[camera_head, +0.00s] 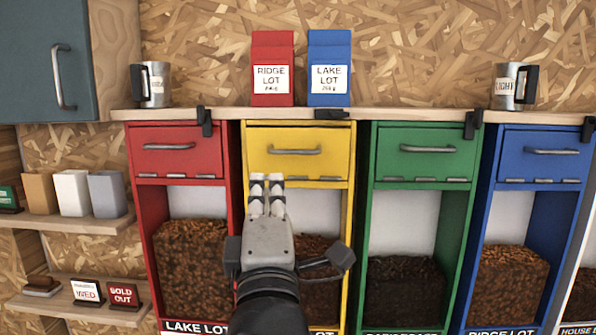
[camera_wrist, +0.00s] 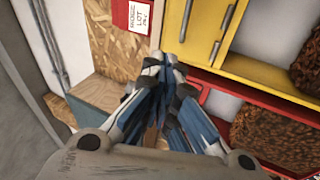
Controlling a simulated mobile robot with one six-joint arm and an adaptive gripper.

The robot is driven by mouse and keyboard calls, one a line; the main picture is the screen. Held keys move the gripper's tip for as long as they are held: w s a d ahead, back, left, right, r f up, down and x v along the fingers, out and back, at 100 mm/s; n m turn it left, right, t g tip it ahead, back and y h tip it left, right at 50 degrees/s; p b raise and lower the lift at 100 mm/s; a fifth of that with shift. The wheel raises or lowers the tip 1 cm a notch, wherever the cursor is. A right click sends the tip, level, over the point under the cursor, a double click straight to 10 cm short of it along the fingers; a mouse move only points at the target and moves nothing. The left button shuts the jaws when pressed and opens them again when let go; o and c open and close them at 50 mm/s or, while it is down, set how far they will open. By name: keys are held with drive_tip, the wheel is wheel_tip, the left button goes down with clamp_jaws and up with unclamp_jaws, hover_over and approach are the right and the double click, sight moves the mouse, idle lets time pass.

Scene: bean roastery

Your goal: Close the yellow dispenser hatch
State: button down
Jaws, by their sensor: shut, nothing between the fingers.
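The yellow dispenser (camera_head: 350,200) stands between the red and green ones. Its yellow hatch (camera_head: 270,165) with a grey bar handle (camera_head: 298,151) looks upright, in line with the neighbouring hatches; I cannot tell whether it is fully flush. Hinges run along its lower edge. The black latch (camera_head: 332,114) above it lies sideways on the shelf edge, while the other latches hang down. My gripper (camera_head: 267,180) is shut and empty, in front of the hatch's lower left part, and hides some of it. In the wrist view my fingertips (camera_wrist: 170,62) are together beside the yellow front (camera_wrist: 260,72).
Red (camera_head: 150,162), green (camera_head: 400,170) and blue (camera_head: 545,168) hatches flank the yellow one. Above, a wooden shelf (camera_head: 410,114) carries a red bag (camera_head: 272,50), a blue bag (camera_head: 329,50) and two metal mugs. A teal cabinet (camera_head: 35,95) hangs at upper left.

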sight(287, 153)
drive_tip(key=w+h+p, duration=0.1)
drive_tip(key=w, duration=0.3)
drive_tip(key=w+d+r+h+p, duration=0.1)
drive_tip(key=w, duration=0.3)
drive_tip(key=w+d+m+h+p, duration=0.1)
drive_tip(key=w, duration=0.3)
drive_tip(key=shift+w+r+g, duration=0.15)
drive_tip(key=shift+w+g, duration=0.15)
drive_tip(key=shift+w+r+p, duration=0.55)
drive_tip(key=shift+r+p, duration=0.1)
drive_tip(key=shift+r, duration=0.15)
drive_tip(key=shift+f, duration=0.1)
drive_tip(key=shift+d+f, duration=0.1)
